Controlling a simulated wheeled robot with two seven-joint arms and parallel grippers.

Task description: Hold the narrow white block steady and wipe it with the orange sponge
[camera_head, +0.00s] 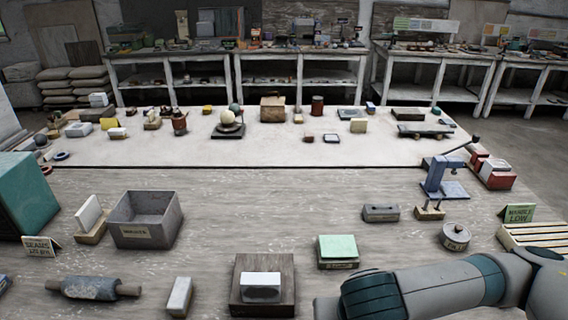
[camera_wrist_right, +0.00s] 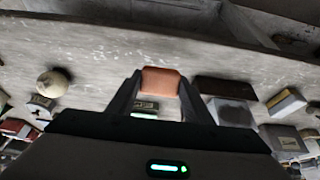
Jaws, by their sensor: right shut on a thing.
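The narrow white block (camera_head: 180,297) stands on the near part of the table, left of a wooden board; it seems to be the pale block at the right of the right wrist view (camera_wrist_right: 286,103). In that view my right gripper (camera_wrist_right: 158,88) is shut on the orange sponge (camera_wrist_right: 160,80), which sits between its two dark fingers. In the head view my right arm comes in from the lower right, but its gripper and the sponge do not show. My left gripper is in neither view.
A wooden board (camera_head: 235,298) carries another white block (camera_head: 262,294). A rolling pin (camera_head: 92,288) lies left of the narrow block. Behind are a grey bin (camera_head: 146,235), a white slab (camera_head: 88,214) in a wooden base and a green pad (camera_head: 337,247).

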